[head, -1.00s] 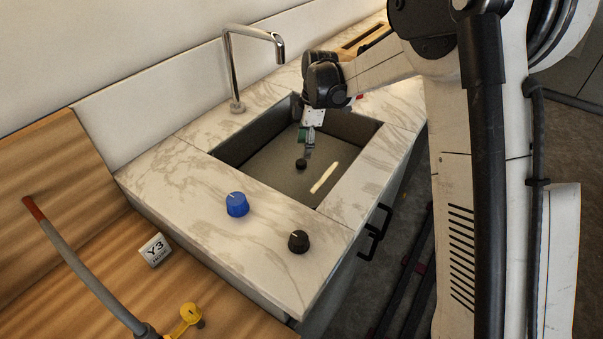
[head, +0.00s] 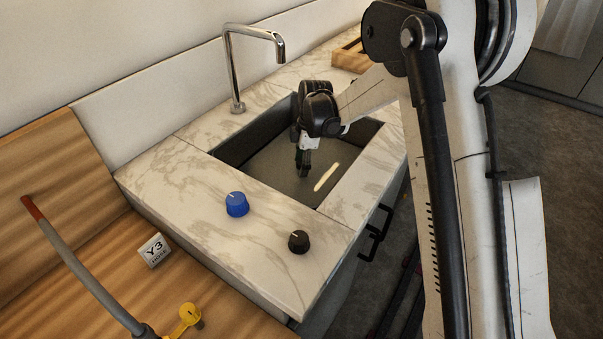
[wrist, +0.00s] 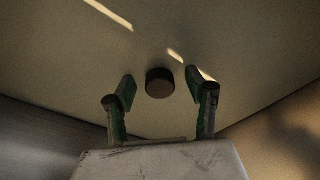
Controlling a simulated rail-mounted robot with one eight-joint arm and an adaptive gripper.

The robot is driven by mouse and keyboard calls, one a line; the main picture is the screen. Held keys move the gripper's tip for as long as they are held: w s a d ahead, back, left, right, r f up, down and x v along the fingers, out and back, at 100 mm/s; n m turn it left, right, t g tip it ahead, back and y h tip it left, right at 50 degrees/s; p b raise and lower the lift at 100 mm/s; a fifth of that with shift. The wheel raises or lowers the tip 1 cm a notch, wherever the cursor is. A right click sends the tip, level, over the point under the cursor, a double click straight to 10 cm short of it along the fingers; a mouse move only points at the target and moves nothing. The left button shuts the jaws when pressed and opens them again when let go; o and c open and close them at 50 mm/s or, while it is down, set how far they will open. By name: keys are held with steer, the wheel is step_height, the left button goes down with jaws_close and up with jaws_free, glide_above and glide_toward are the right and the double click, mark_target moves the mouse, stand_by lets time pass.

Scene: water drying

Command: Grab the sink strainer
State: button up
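The sink strainer (wrist: 159,83) is a small dark round plug standing on the sink floor in the wrist view. In the head view it is hidden behind my gripper (head: 303,168). In the wrist view my gripper (wrist: 160,92) is open, with one green and dark finger on each side of the strainer's line. The strainer shows in the gap at the fingertips, with space on both sides and no visible contact. I cannot tell how far the tips are above the sink floor.
The grey sink (head: 262,163) has walls around my gripper. A bent metal faucet (head: 234,75) stands behind it. A blue knob (head: 236,204) and a dark knob (head: 299,241) sit on the front marble counter (head: 200,220). A wooden tray (head: 349,58) is at the back.

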jaws_close()
